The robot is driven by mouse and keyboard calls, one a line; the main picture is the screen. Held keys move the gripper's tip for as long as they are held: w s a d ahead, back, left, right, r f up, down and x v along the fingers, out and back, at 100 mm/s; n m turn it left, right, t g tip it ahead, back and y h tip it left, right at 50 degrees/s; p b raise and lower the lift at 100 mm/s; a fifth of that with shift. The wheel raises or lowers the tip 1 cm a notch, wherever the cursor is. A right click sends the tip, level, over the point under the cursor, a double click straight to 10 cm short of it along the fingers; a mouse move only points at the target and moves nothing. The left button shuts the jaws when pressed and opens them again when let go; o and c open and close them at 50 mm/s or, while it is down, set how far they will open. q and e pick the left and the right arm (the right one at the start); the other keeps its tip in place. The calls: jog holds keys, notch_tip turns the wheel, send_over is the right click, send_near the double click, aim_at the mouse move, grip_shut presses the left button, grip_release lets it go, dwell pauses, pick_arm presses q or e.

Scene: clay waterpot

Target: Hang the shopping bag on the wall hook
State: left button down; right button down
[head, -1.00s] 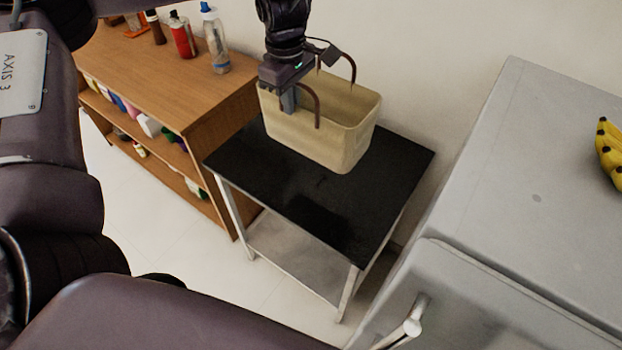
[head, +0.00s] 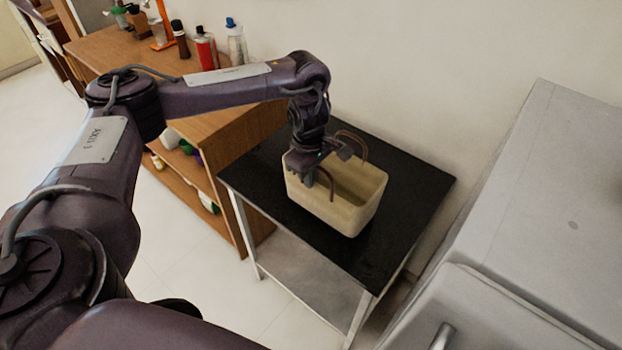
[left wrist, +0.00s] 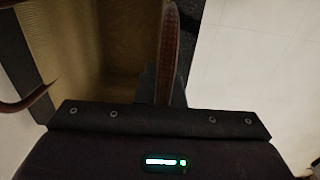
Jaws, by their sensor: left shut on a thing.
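The shopping bag (head: 335,212) is a cream, open-topped, box-shaped bag with two brown handles. My left gripper (head: 309,178) is above its near left rim and is shut on one brown handle. The bag is upright over the black tabletop; I cannot tell if its base touches. In the left wrist view the held handle (left wrist: 168,45) rises between the fingers, with the bag's inside (left wrist: 90,40) to its left. The other handle (head: 352,138) arches free at the far side. No wall hook shows in these views. My right gripper is out of view.
The black-topped table (head: 400,215) stands against the bare cream wall (head: 430,60). A wooden shelf unit (head: 125,55) with several bottles is to its left, close to my left arm. A grey cabinet (head: 545,200) is at the right.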

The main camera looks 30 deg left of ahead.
pick_arm(q)
jog(key=shift+w+f, duration=0.1)
jog(key=shift+f, duration=0.5)
jog(key=c, duration=2)
grip_release()
jog(key=shift+f, duration=0.1)
jog(key=o, duration=0.5)
jog(key=shift+c, duration=0.2)
